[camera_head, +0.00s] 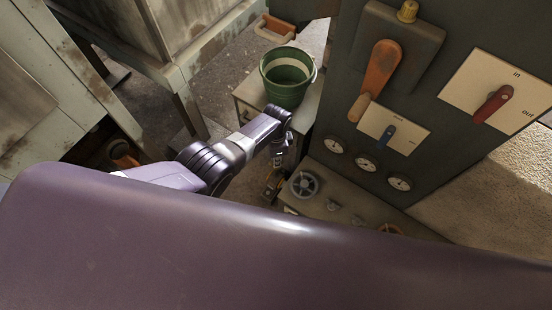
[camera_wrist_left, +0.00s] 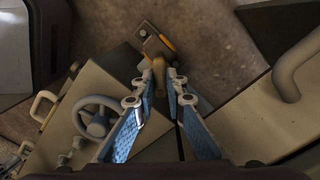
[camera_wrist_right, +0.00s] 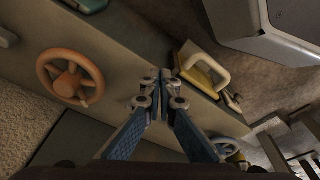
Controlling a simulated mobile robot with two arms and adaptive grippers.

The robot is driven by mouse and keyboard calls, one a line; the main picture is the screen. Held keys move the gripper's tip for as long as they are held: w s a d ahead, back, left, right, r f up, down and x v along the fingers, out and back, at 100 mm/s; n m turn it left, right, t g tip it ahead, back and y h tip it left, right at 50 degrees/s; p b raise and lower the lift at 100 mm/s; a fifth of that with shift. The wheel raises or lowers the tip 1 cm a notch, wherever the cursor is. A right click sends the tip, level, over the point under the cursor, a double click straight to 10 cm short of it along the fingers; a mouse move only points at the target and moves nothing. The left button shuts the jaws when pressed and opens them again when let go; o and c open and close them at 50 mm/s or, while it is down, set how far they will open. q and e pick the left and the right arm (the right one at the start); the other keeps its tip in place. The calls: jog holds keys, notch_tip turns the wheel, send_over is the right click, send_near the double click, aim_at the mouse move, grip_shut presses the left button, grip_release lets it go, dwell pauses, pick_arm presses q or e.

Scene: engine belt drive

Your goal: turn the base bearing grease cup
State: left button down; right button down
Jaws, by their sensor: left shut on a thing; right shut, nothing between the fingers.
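My left gripper (camera_head: 279,158) reaches down at the edge of the machine base. In the left wrist view, my left gripper (camera_wrist_left: 160,83) is closed around a small brass-brown knob (camera_wrist_left: 159,68), which looks like the base bearing grease cup. The fingers hide its sides. A dark block with yellow edging (camera_wrist_left: 152,42) lies just beyond it. In the right wrist view, my right gripper (camera_wrist_right: 160,83) is shut and empty above the base. The head view does not show it.
A grey handwheel (camera_head: 304,185) stands on the base beside the left gripper. A green bucket (camera_head: 287,92) stands on a stand behind it. The upright panel (camera_head: 340,100) carries levers and gauges.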

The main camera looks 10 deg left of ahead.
pick_arm(q)
jog(key=m, duration=0.4)
jog(key=shift+m, duration=2.5)
pick_arm(e)
jog(key=shift+w+a+r, duration=0.15)
jog(key=shift+w+r, duration=0.3)
jog(key=shift+r, duration=0.15)
jog(key=shift+w+r, duration=0.1)
jog(key=shift+r, duration=0.05)
